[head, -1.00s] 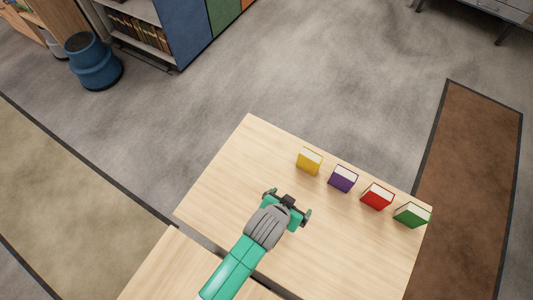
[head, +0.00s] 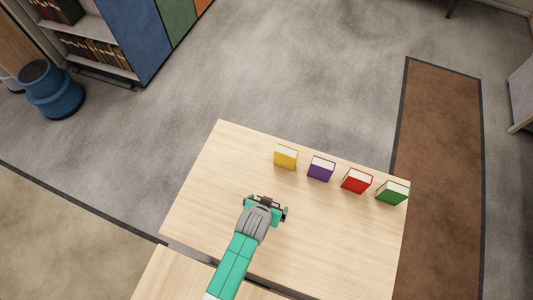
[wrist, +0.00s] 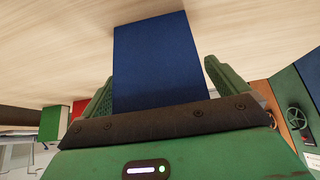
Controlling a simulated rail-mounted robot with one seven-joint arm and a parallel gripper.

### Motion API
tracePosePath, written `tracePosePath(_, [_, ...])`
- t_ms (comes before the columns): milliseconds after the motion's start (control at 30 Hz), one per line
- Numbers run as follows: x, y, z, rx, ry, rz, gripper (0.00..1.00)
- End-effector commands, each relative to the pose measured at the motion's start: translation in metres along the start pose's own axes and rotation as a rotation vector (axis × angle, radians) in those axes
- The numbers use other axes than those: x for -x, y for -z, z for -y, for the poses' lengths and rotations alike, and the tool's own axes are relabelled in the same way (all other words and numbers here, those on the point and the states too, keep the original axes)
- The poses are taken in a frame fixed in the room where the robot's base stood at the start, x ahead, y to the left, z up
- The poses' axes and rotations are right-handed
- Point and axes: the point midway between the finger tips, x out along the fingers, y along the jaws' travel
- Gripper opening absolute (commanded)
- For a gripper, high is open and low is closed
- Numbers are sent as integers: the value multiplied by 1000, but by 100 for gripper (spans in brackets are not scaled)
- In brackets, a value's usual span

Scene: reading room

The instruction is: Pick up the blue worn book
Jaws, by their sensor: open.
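The blue book (wrist: 152,60) shows in the wrist view as a plain dark blue block between my two green fingers. It reaches up to the pale tabletop in that picture. My gripper (head: 266,206) is open over the middle of the light wood table (head: 200,185). In the wrist view the fingers of my gripper (wrist: 158,80) stand on either side of the book, with a gap visible at the right finger; contact at the left finger is unclear. In the head view the blue book is hidden behind my gripper. Wear on its cover cannot be made out.
A yellow book (head: 285,158), a purple book (head: 321,169), a red book (head: 357,181) and a green book (head: 393,193) stand in a spaced row along the table's far edge. The tabletop left and right of my gripper is clear.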

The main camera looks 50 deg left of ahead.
Motion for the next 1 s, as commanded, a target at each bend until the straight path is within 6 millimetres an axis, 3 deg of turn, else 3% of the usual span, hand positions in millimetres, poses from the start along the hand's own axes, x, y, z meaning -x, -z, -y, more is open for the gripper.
tracePosePath(167, [0,0,0,0,0,0,99])
tracePosePath(400, [0,0,0,0,0,0,53])
tracePosePath(467, [0,1,0,0,0,-1,45])
tracePosePath(767, [5,4,0,0,0,-1,45])
tracePosePath(1000, [29,19,0,0,0,-1,45])
